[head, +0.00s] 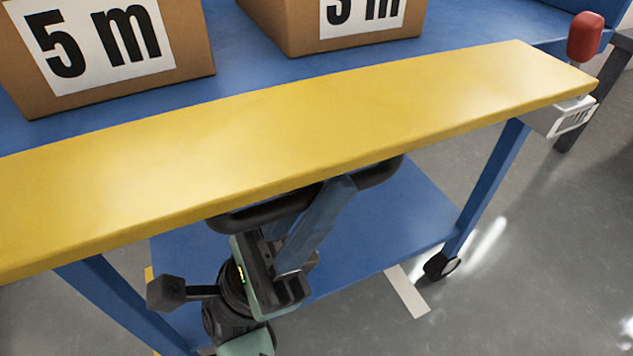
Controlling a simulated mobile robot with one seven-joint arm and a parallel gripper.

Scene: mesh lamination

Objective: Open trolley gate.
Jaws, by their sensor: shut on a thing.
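The trolley's gate is a long yellow panel (300,140) that runs across the front edge of the blue trolley (255,62). It slopes up to the right in the head view. A black handle (380,174) sits under the panel's near edge. My gripper (330,190) is under the panel at this handle and is shut on it. The panel hides part of the fingers and of the handle. A red knob (586,37) stands on a metal pin at the panel's right end, above a white bracket (572,117).
Two cardboard boxes (190,40) marked "5 m" stand on the trolley's top deck behind the panel. A lower blue shelf (410,215), a blue leg (490,185) and a black caster (441,265) are below. Grey floor (540,260) is clear at the right.

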